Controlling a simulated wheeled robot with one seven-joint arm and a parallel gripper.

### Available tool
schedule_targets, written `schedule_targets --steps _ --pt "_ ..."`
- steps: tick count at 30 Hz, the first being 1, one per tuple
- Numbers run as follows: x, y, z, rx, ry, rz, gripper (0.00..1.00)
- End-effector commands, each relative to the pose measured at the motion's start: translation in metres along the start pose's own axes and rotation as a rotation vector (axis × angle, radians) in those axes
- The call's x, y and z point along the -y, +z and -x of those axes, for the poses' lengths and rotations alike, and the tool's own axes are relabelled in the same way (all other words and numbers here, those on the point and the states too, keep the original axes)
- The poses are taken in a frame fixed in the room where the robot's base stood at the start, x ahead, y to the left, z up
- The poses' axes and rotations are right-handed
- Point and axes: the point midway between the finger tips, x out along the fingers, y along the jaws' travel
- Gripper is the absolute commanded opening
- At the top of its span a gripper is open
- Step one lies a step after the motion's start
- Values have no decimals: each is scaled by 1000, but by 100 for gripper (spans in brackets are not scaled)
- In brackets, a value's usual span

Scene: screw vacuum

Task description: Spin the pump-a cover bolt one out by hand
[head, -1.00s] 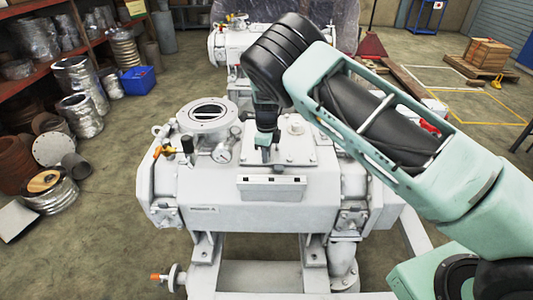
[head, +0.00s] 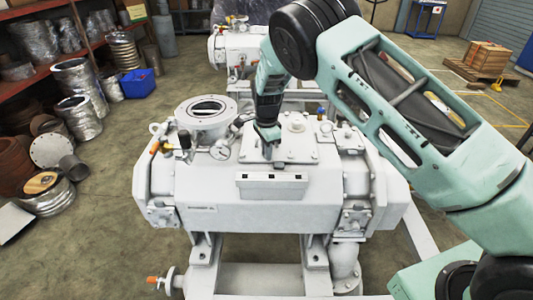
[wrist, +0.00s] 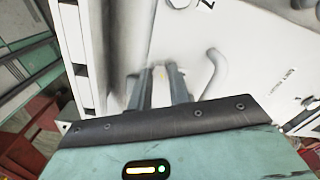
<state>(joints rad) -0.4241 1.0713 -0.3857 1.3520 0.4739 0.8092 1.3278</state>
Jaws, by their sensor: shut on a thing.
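The near white pump (head: 265,208) fills the middle of the head view. A flat cover plate (head: 296,150) with bolts near its edges lies on its top. My gripper (head: 267,155) points down at the plate's front left corner. In the wrist view its two fingers (wrist: 158,88) stand close around a small pale bolt (wrist: 159,72) at the white surface. The gripper is shut on this bolt. The fingers hide most of the bolt, so I cannot tell how far it stands out of the plate.
A box with dark square openings (head: 271,186) is on the pump's front. A second white pump (head: 232,45) stands behind.

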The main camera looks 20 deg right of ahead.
Motion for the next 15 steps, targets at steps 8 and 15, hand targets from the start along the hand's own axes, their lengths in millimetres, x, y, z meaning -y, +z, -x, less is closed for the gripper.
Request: schedule_targets --steps 8,15 --pt "0 0 -2 1 -1 262 0" --pt "0 0 -2 1 -2 491 0"
